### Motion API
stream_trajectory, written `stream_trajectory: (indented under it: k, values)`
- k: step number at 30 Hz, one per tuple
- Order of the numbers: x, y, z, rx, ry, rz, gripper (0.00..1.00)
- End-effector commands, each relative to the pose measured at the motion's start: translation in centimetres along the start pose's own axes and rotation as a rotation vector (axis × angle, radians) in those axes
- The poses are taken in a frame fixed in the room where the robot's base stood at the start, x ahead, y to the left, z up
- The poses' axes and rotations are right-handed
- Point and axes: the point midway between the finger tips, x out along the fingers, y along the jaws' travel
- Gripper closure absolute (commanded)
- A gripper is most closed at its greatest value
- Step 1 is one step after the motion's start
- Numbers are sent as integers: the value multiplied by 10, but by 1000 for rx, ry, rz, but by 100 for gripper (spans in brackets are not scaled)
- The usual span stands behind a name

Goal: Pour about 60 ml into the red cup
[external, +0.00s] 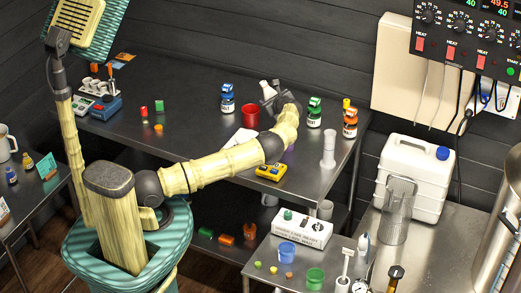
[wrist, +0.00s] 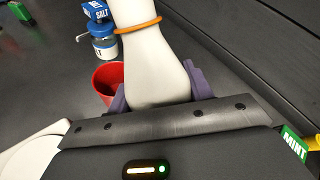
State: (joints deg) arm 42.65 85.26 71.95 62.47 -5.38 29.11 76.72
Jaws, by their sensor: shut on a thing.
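The red cup (external: 250,116) stands on the dark metal bench. In the wrist view the red cup (wrist: 106,76) shows left of my gripper, partly hidden behind a finger. My gripper (external: 270,95) is shut on a white bottle (external: 264,86), close behind and to the right of the cup. In the wrist view the white bottle (wrist: 152,65) has an orange ring on its narrow part, and the purple fingers of my gripper (wrist: 158,92) clasp its wide part. The bottle's mouth is out of the wrist view. I see no liquid stream.
A blue salt jar (external: 227,92) stands left of the cup. A green jar (external: 314,112) and an orange jar (external: 350,124) stand right of my gripper. A clear cylinder (external: 328,150) and a yellow device (external: 270,172) are nearer the front. The bench left of the cup is mostly free.

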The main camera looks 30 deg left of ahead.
Motion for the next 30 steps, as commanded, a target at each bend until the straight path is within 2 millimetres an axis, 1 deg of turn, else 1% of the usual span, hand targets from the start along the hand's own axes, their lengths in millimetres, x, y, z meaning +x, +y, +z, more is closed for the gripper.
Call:
stream_trajectory:
  k: [5,12,15,19,22,26,30]
  values:
    - [3,3,1,-83,82,2,78]
    - [4,4,-7,-194,193,2,78]
    - [10,10,-30,-238,240,3,78]
    - [14,14,-48,-298,298,2,78]
    - [11,11,-45,-347,343,1,78]
    - [11,12,-53,-407,404,3,78]
    - [8,7,-48,-473,468,3,78]
